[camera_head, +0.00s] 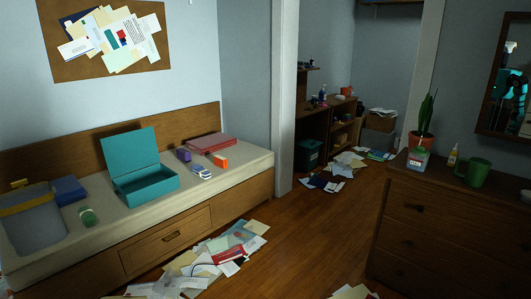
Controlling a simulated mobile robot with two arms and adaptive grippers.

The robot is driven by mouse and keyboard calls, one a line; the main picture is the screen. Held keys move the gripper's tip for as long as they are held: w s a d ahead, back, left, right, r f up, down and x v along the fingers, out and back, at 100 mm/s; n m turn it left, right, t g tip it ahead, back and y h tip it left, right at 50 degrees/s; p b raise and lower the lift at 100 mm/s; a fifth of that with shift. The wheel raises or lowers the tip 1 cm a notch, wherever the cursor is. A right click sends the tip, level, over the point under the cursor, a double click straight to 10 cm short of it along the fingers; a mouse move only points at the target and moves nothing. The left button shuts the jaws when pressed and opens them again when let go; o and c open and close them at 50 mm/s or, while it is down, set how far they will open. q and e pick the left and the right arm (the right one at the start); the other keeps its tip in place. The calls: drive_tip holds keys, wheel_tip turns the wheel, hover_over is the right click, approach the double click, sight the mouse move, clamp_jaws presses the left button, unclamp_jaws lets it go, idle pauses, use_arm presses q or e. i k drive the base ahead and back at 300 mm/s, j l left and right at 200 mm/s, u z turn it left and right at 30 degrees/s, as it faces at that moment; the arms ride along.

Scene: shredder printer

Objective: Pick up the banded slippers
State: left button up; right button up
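A small pair of white and dark blue banded items (202,172) lies on the pale bench top, to the right of the open teal box (145,185). They look like the banded slippers, but they are too small to be sure. An orange box (218,160) and a purple box (184,155) lie close to them. Neither of my grippers is in view.
The bench (243,172) runs along the left wall, with drawers below. Loose papers (215,265) cover the floor before it. A dresser (440,225) with a plant and green mug (473,172) stands at right. Bare wood floor (310,225) lies between.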

sight(198, 169)
drive_tip(key=i, duration=2.85)
